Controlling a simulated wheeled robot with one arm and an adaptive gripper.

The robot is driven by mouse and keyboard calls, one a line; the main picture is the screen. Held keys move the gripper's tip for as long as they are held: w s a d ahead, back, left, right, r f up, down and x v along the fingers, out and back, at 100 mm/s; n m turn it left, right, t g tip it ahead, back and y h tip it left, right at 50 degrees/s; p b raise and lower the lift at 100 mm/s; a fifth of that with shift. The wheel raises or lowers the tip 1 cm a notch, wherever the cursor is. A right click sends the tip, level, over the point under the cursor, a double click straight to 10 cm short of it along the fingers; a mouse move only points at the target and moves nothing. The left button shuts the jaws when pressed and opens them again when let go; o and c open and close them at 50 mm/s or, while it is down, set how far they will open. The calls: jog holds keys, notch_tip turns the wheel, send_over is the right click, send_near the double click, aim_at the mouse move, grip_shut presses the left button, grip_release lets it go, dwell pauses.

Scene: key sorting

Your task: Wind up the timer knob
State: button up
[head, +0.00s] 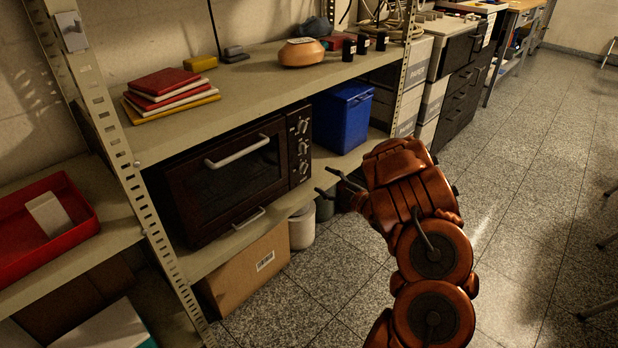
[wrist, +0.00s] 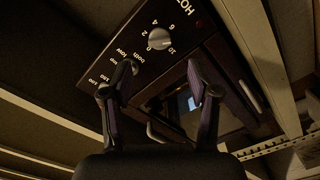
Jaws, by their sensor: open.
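The toaster oven (head: 235,170) sits on the lower shelf with its door closed. Its dark control panel carries a column of knobs (head: 303,147) on the right side. In the wrist view a round silver knob (wrist: 158,39) with numbers from 0 to 10 around it shows beyond the fingertips; it looks like the timer knob. The labels "both" and "low" lie by the left finger, which may hide another knob. My gripper (head: 322,180) is open and empty, in front of and to the right of the oven, apart from the panel; its fingers also show in the wrist view (wrist: 159,66).
A blue bin (head: 343,118) stands right of the oven. The shelf upright (head: 140,190) rises at the oven's left. A cardboard box (head: 247,272) and a white canister (head: 302,228) are below. The upper shelf holds books (head: 170,88).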

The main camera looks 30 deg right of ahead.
aim_at(306, 169)
jog(key=shift+b+x, duration=0.9)
jog(key=shift+x, duration=2.9)
jog(key=c, duration=1.1)
